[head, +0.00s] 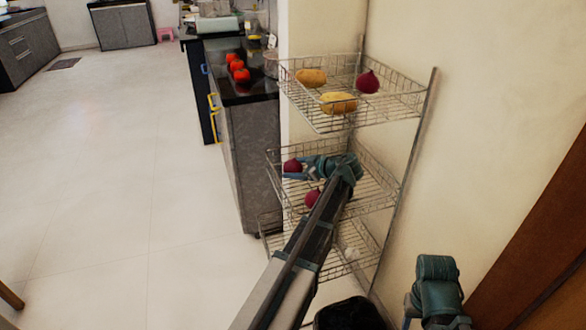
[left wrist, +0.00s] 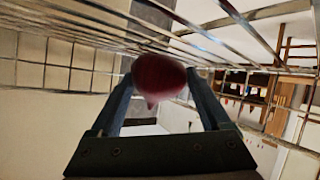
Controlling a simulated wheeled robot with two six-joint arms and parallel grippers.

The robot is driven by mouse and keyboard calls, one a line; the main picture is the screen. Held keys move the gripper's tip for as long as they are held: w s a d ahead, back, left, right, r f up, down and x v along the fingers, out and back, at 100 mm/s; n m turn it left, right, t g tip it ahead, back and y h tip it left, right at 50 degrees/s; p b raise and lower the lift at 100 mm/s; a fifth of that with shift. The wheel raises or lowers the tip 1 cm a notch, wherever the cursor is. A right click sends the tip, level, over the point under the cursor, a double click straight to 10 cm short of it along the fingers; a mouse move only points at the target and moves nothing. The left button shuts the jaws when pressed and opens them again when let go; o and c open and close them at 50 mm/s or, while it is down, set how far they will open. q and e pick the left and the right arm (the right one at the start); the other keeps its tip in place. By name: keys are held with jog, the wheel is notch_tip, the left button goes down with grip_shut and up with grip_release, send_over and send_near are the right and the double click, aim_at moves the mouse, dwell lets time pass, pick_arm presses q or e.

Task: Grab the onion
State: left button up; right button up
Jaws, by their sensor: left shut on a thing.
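My left gripper (head: 300,170) reaches into the middle basket of the wire rack and is shut on a dark red onion (head: 292,166). In the left wrist view the same onion (left wrist: 159,77) sits between the two fingertips. A second red onion (head: 312,198) lies in the middle basket, partly hidden by my left arm. A third red onion (head: 368,82) lies in the top basket. Part of my right arm shows at the lower right of the head view, but its fingers do not show.
The wire rack (head: 412,112) stands against the wall. Two yellow-brown potatoes (head: 339,103) lie in its top basket. A dark counter (head: 249,95) with red tomatoes (head: 236,66) stands left of the rack. The pale floor (head: 100,160) on the left is clear.

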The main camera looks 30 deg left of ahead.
aim_at(296, 162)
pick_arm(q)
jog(key=shift+r, duration=0.1)
notch_tip(296, 162, up, 10)
jog(key=p, duration=1)
